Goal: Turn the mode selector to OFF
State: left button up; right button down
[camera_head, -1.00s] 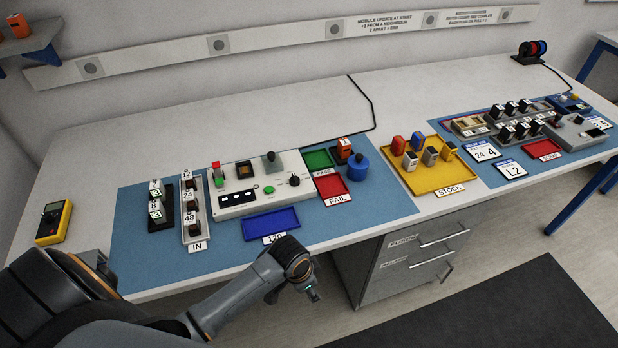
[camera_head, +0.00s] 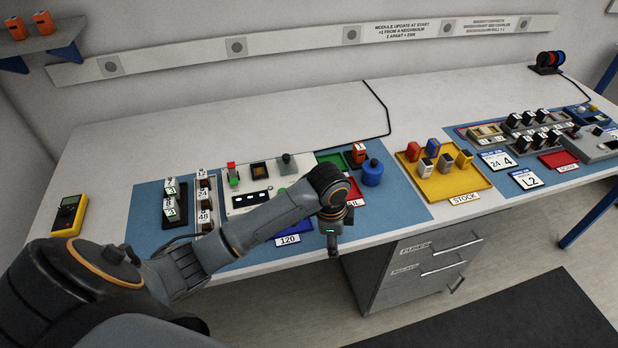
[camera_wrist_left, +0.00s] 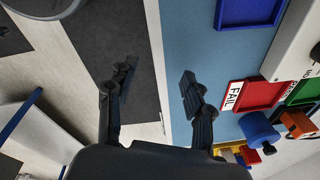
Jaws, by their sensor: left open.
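The white control panel (camera_head: 243,209) sits on the blue mat, partly covered by my left arm in the head view. The mode selector, a black knob at the panel's right end, is hidden behind that arm. In the left wrist view the panel's edge (camera_wrist_left: 285,48) shows at the right, with a dark knob (camera_wrist_left: 316,52) cut off by the picture edge; its setting cannot be read. My left gripper (camera_head: 333,242) hangs over the table's front edge, apart from the panel. Its fingers (camera_wrist_left: 158,75) are spread and empty. My right gripper is out of view.
A yellow STOCK tray (camera_head: 475,185) holds several blocks. A yellow meter (camera_head: 68,216) lies at left.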

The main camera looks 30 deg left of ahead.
pick_arm(q)
jog(key=w+a+r+m, duration=0.2)
jog(key=w+a+r, duration=0.9)
jog(key=a+r, duration=0.45)
jog(key=shift+g+y, duration=0.3)
jog(key=shift+y, duration=0.1)
jog(key=f, duration=0.4)
jog(key=w+f+p, duration=0.1)
jog(key=f, duration=0.9)
jog(key=shift+w+a+p, duration=0.1)
jog(key=shift+w+p, duration=0.05)
jog(key=shift+p, duration=0.2)
jog(key=shift+c, duration=0.2)
grip_shut()
